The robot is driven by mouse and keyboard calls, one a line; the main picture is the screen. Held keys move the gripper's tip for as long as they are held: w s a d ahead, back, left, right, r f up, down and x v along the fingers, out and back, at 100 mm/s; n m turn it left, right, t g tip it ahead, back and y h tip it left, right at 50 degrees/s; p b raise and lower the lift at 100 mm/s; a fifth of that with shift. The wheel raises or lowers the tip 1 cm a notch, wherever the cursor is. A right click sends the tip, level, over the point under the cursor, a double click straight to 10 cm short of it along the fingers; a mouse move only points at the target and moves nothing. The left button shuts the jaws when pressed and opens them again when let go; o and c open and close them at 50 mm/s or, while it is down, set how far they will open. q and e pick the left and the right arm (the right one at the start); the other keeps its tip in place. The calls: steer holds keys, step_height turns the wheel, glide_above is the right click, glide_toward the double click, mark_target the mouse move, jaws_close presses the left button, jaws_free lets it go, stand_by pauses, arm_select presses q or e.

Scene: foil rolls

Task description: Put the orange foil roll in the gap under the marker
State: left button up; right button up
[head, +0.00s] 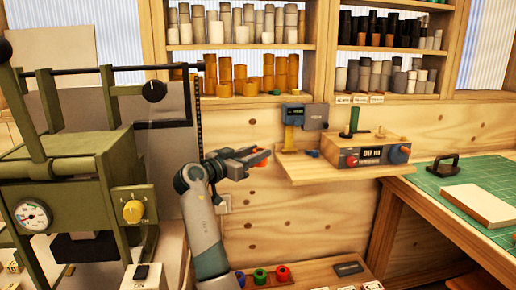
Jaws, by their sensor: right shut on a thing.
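My right gripper (259,155) is in the middle of the view, in front of the wooden wall and below the shelves. It is shut on a small orange-red thing (262,162), mostly hidden by the fingers, which looks like the orange foil roll. Orange rolls (225,74) stand in a row on the lower left shelf, above and behind the gripper. Their tops are uneven, lower near the middle. My left gripper is not in view.
A small wall shelf (325,174) with a grey control box (365,151) juts out right of the gripper. A green machine (75,170) fills the left. Grey and black rolls fill other shelves. A bench with a green mat (459,188) stands at right.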

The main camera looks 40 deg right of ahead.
steer(key=s+a+f+n+t+y, duration=0.3)
steer(key=a+f+n+t, duration=0.1)
steer(key=a+f+t, duration=0.3)
steer(key=s+a+f+n+t+y, duration=0.3)
steer(key=a+f+n+t, duration=0.2)
steer(key=a+f, duration=0.3)
steer(key=s+a+f+n+t+y, duration=0.2)
steer(key=s+a+f+n+y, duration=0.1)
steer(key=s+a+y, duration=0.3)
steer(key=s+a+f+n+t+y, duration=0.1)
steer(key=s+a+f+n+y, duration=0.3)
steer(key=s+a, duration=0.7)
steer(key=shift+a+f+n+t+y, duration=0.3)
steer(key=shift+a+f+t+y, duration=0.1)
steer(key=shift+a+y, duration=0.4)
steer(key=shift+s+d, duration=0.15)
steer(key=shift+d, duration=0.05)
